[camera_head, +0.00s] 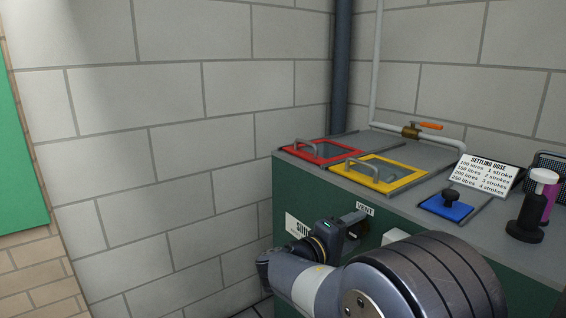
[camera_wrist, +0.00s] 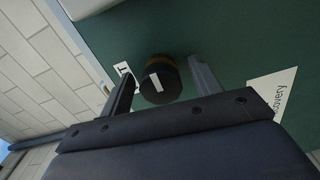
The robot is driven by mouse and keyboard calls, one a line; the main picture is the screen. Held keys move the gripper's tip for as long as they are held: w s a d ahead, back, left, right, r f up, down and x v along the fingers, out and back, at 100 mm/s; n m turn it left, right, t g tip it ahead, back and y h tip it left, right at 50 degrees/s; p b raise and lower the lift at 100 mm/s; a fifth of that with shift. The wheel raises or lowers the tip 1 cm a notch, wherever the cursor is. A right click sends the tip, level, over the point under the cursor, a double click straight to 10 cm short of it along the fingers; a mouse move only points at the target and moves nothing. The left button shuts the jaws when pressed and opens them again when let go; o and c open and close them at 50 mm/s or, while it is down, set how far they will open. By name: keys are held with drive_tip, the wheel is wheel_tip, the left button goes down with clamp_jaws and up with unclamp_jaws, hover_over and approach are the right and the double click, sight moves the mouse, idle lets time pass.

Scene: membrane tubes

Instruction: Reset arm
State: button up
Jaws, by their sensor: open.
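My gripper (camera_wrist: 162,72) is open in the wrist view, with its two fingers apart. A dark round knob (camera_wrist: 160,84) with a white mark and a brownish ring at its base shows between the fingers, on the green cabinet front. Gaps show on both sides of the knob, and I see nothing held. I cannot tell whether the fingertips reach around the knob or stop short of it. In the head view my gripper (camera_head: 352,222) is close to the green front (camera_head: 290,195), just below the VENT label (camera_head: 365,209). My arm hides part of that front.
A pipe has an orange-handled valve (camera_head: 411,131). Block walls stand behind and left.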

drive_tip(key=m+b, duration=0.1)
drive_tip(key=m, duration=0.1)
drive_tip(key=m+b, duration=0.1)
drive_tip(key=m, duration=0.1)
drive_tip(key=shift+a+f, duration=0.1)
drive_tip(key=shift+f, duration=0.1)
drive_tip(key=m+b, duration=0.1)
drive_tip(key=m, duration=0.3)
drive_tip(key=shift+r, duration=0.1)
drive_tip(key=m, duration=0.4)
drive_tip(key=m+p, duration=0.1)
drive_tip(key=m, duration=0.4)
drive_tip(key=shift+v, duration=1.25)
